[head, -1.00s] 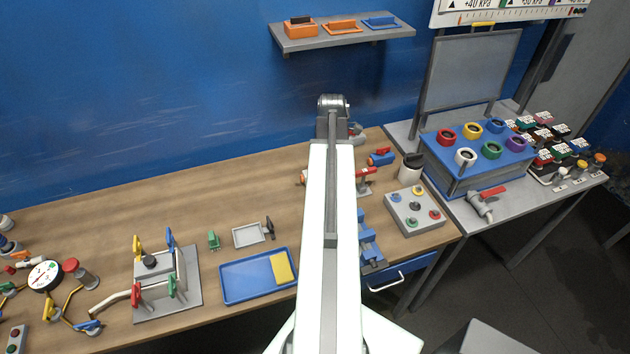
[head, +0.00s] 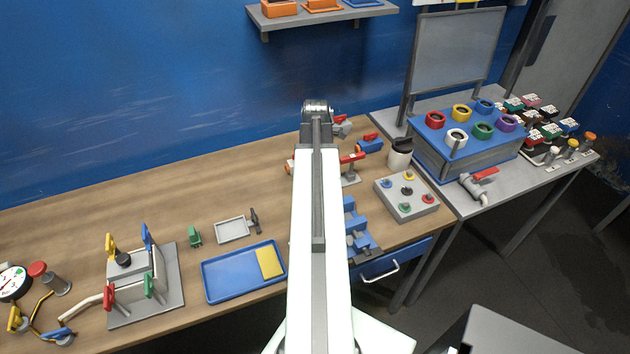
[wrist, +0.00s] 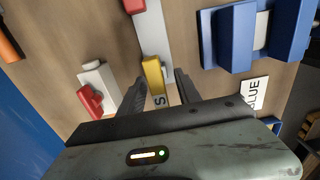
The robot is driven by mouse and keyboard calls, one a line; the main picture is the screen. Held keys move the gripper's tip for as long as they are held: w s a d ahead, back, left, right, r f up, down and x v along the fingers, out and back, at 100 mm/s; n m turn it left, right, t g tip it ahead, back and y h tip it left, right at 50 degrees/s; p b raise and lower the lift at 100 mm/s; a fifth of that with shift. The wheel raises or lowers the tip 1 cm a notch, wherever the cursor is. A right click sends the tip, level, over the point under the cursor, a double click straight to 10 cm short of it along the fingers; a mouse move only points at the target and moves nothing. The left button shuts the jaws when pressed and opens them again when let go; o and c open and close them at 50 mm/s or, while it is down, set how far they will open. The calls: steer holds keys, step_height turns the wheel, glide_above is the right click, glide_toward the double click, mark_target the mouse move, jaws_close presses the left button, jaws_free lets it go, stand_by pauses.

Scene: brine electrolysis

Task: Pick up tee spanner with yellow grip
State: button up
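In the wrist view, a yellow grip (wrist: 154,76) lies between the two fingers of my gripper (wrist: 160,79). It looks like the grip of the tee spanner, but its shaft cannot be made out. My gripper is open, with one dark finger on each side of the yellow part and small gaps showing. I cannot tell how far above it the fingers are. A label with an "S" shows just below the yellow part. In the head view my arm hides the gripper and the spanner.
In the wrist view, a pale bar (wrist: 152,32) with red parts is beyond the grip, a red-handled fitting (wrist: 91,98) is left, and a blue vise-like block (wrist: 232,38) is right. In the head view, a blue tray (head: 222,285) and a grey button box (head: 425,203) flank my arm.

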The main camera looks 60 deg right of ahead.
steer(key=shift+r, duration=0.1)
jaws_close()
